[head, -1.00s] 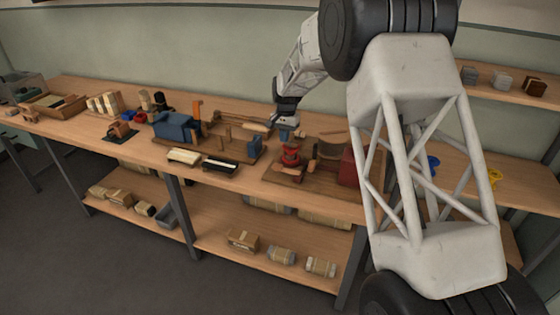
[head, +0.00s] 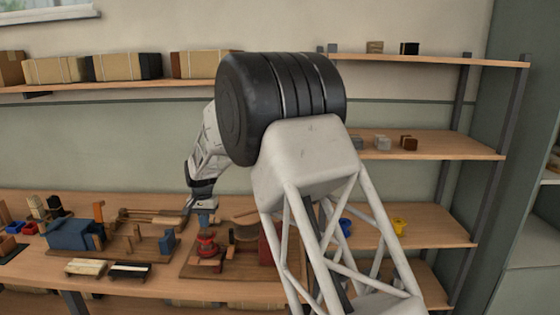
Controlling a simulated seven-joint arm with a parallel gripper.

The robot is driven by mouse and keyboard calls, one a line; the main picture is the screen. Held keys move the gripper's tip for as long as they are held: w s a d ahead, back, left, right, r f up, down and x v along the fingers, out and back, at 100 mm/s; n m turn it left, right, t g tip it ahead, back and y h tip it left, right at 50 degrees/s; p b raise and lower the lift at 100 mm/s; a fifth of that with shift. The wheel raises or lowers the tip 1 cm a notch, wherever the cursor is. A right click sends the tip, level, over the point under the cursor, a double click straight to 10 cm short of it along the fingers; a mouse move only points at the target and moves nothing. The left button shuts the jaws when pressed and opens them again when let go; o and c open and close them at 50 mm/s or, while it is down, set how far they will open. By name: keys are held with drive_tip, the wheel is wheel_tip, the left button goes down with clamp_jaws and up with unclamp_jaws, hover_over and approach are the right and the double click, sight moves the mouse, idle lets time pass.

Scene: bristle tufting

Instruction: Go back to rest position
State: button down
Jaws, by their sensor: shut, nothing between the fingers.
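My gripper (head: 191,206) hangs at the end of my arm, over the workbench (head: 235,292). It is small in the head view and looks shut and empty. It is just above and behind a red fixture (head: 207,246) on a brown board. A small blue-grey piece shows next to it; I cannot tell whether they touch. My arm is raised and bent, and its large links cover part of the bench and shelves on the right.
A blue block-shaped machine (head: 75,235) stands on a board to the left. Two brushes, one pale (head: 84,267) and one dark (head: 130,271), lie at the bench's front. A shelf rack (head: 450,147) stands right, and a wall shelf with boxes (head: 55,70) hangs behind.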

drive_tip(key=s+d+r+t, duration=0.1)
drive_tip(key=s+d+r, duration=0.55)
drive_tip(key=d, duration=0.35)
drive_tip(key=s+d+r, duration=0.6)
drive_tip(key=s+d, duration=0.1)
drive_tip(key=d, duration=0.3)
drive_tip(key=s+d+r+t, duration=0.1)
drive_tip(key=s+d+r, duration=0.55)
drive_tip(key=d, duration=0.35)
drive_tip(key=s+d+f, duration=0.1)
drive_tip(key=s+d, duration=0.4)
drive_tip(key=s, duration=0.5)
drive_tip(key=s+d+f+t, duration=0.1)
drive_tip(key=s+d, duration=0.5)
drive_tip(key=s, duration=0.5)
drive_tip(key=s+d+f, duration=0.1)
drive_tip(key=s+d, duration=0.4)
drive_tip(key=s, duration=0.5)
drive_tip(key=shift+s+d+f+t, duration=0.25)
drive_tip(key=shift+s+f+t, duration=0.05)
drive_tip(key=shift+s, duration=0.1)
